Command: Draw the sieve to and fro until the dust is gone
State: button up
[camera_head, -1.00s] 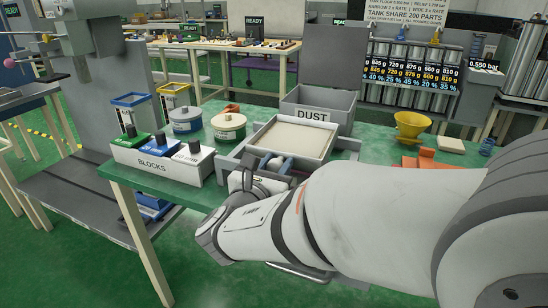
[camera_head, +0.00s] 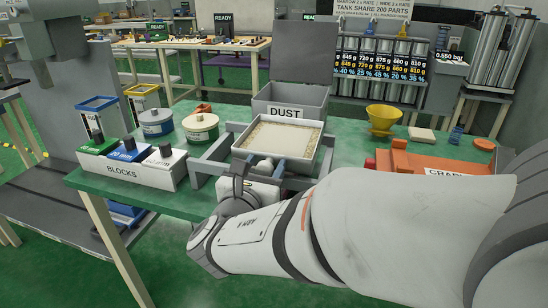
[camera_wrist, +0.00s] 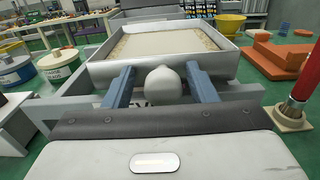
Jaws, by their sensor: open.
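The sieve is a pale square tray (camera_head: 250,158) in a grey frame at the table's front edge. A smooth beige layer (camera_head: 279,139) covers its middle, with a coarser speckled border around it. The tray's near wall (camera_wrist: 165,70) also shows in the wrist view. My gripper (camera_head: 272,170) is at the tray's near side. In the wrist view my gripper (camera_wrist: 162,88) is open, its two blue fingers on either side of the round pale knob (camera_wrist: 164,84), with gaps visible. The grey dust bin (camera_head: 288,112) stands behind the sieve.
The blocks rack (camera_head: 130,168) and two round tins (camera_head: 200,128) stand left of the sieve. A yellow funnel (camera_head: 383,118) and an orange tray (camera_head: 430,160) are to the right.

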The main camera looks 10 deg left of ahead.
jog(key=s+p, duration=0.1)
jog(key=s, duration=0.6)
jog(key=shift+s+a+p, duration=0.3)
jog(key=shift+s, duration=0.1)
jog(key=shift+o, duration=0.2)
jog(key=w+p, duration=0.1)
jog(key=w, duration=0.2)
jog(key=w+p, duration=0.1)
jog(key=w, duration=0.1)
jog(key=shift+d+f+p, duration=0.15)
jog(key=shift+d+p, duration=0.2)
dwell(0.4)
grip_shut()
dwell(0.5)
